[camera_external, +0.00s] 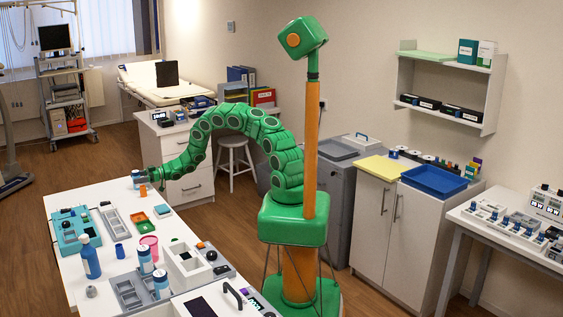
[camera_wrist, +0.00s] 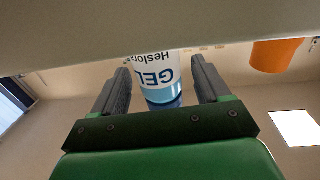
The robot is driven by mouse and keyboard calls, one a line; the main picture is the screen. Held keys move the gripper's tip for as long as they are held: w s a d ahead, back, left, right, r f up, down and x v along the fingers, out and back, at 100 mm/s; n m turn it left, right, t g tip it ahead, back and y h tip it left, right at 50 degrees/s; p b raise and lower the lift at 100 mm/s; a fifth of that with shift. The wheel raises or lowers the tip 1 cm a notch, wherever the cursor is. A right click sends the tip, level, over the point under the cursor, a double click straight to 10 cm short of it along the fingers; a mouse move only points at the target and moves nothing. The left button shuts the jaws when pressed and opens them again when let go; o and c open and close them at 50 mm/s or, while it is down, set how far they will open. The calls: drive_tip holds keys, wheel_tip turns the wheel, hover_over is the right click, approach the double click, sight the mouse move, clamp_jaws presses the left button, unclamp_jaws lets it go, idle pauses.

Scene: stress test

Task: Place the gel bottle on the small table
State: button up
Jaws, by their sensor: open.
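The gel bottle (camera_wrist: 160,78), white and blue with "GEL" printed on it, shows upside down between the two fingers of my gripper (camera_wrist: 161,72) in the wrist view. The gripper is open, with a finger on each side of the bottle; I cannot tell whether either touches it. In the external view a small blue and white bottle (camera_external: 136,174) stands at the far end of the long white table (camera_external: 82,197), right by my gripper (camera_external: 148,181). Which piece of furniture is the small table is not clear; a white-topped table (camera_external: 468,228) stands at the right.
An orange object (camera_wrist: 275,55) is close beside the bottle. The right table carries several small devices. A white stool (camera_external: 232,142) stands behind my arm.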

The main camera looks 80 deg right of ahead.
drive_tip(key=shift+w+a, duration=0.3)
drive_tip(key=shift+w, duration=0.05)
drive_tip(key=shift+c, duration=0.2)
drive_tip(key=c, duration=1.2)
drive_tip(key=shift+r, duration=0.1)
